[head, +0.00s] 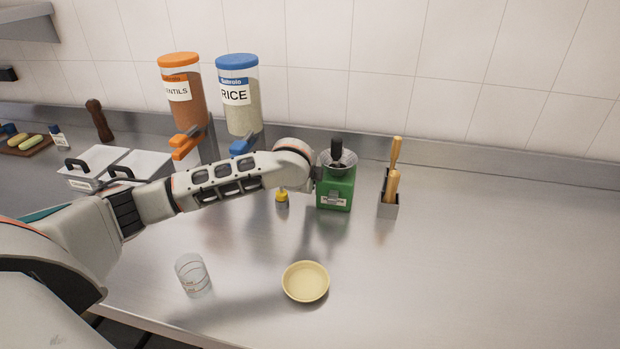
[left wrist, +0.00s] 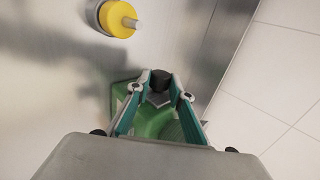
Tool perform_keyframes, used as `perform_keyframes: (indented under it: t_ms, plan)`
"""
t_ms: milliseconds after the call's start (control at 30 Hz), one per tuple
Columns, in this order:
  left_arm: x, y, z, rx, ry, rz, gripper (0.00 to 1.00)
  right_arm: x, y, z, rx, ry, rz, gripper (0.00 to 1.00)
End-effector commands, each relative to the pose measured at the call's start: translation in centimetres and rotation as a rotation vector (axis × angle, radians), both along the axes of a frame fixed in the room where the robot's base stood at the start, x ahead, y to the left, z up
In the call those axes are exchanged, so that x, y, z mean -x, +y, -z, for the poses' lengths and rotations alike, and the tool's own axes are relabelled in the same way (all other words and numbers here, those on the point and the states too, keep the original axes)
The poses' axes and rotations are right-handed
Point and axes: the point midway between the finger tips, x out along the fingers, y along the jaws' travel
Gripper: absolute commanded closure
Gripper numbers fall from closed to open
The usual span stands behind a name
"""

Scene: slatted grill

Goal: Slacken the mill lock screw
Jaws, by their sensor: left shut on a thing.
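The green mill (head: 335,190) stands upright on the steel counter, with a metal hopper (head: 346,160) and a black upright handle (head: 337,147) on top. My left arm reaches in from the left, and its hand is at the mill's upper left side. In the left wrist view, my left gripper (left wrist: 160,82) is shut on a small black knob (left wrist: 161,78) at the mill, with green body (left wrist: 150,122) showing between and beside the fingers. I cannot tell from the head view exactly where this knob sits, as my wrist hides it. My right gripper is not in view.
A yellow-topped item (head: 282,197) stands just left of the mill, and a holder with wooden-handled tools (head: 389,207) to its right. A cream bowl (head: 305,282) and a clear cup (head: 193,275) are in front. Lentils (head: 186,107) and rice (head: 240,112) dispensers stand behind my arm. The right counter is clear.

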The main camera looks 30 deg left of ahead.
Motion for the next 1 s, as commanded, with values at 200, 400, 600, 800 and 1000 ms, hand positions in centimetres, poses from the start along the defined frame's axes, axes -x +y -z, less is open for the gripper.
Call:
perform_keyframes:
  t_ms: [200, 400, 600, 800, 1000]
  plan:
    - [0.15, -0.15, 0.2, -0.013, -0.063, 0.001, 1.0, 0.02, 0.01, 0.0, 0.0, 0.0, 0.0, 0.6]
    - [0.11, -0.08, 0.14, -0.021, -0.084, 0.001, 1.0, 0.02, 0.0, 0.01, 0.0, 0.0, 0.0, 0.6]
    - [0.1, -0.06, 0.14, -0.022, -0.085, 0.0, 1.0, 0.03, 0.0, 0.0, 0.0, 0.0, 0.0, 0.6]
    - [0.1, -0.05, 0.15, -0.022, -0.085, 0.0, 0.66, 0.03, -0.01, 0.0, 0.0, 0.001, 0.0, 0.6]
    - [0.09, -0.02, 0.16, -0.023, -0.085, -0.001, 0.62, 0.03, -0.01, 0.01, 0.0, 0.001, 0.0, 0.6]
